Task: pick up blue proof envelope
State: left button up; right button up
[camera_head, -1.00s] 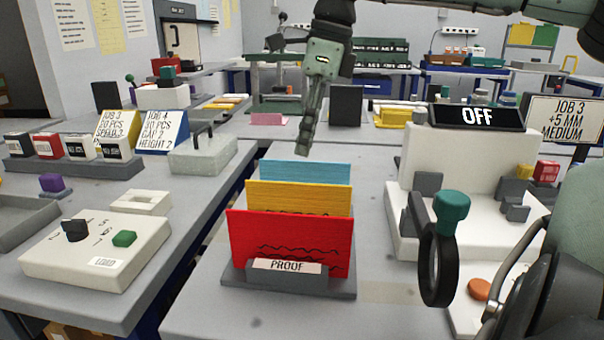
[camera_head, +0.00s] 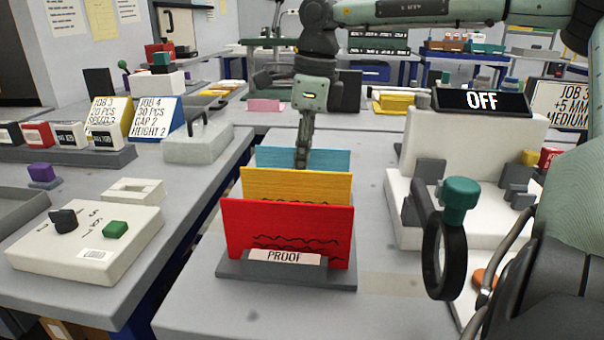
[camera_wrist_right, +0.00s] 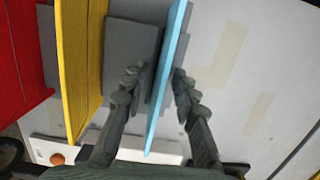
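The blue proof envelope (camera_head: 332,158) stands upright at the back of a grey rack (camera_head: 290,279) labelled PROOF, behind the yellow envelope (camera_head: 297,186) and the red envelope (camera_head: 288,226). My right gripper (camera_head: 302,162) points down at the blue envelope's top edge. In the right wrist view the blue envelope (camera_wrist_right: 172,65) stands edge-on between the two fingers of the open gripper (camera_wrist_right: 156,78). The right finger is very close to it; contact cannot be told. The left finger is in the gap between blue and yellow (camera_wrist_right: 83,65). My left gripper is not in view.
Right of the rack stands a white machine (camera_head: 460,160) with an OFF display, a black ring and a green knob (camera_head: 461,196). A control box (camera_head: 85,240) sits on the left table. Bare tabletop surrounds the rack.

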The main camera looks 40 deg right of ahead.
jog(key=shift+r, duration=0.1)
grip_shut()
jog(key=shift+r, duration=0.1)
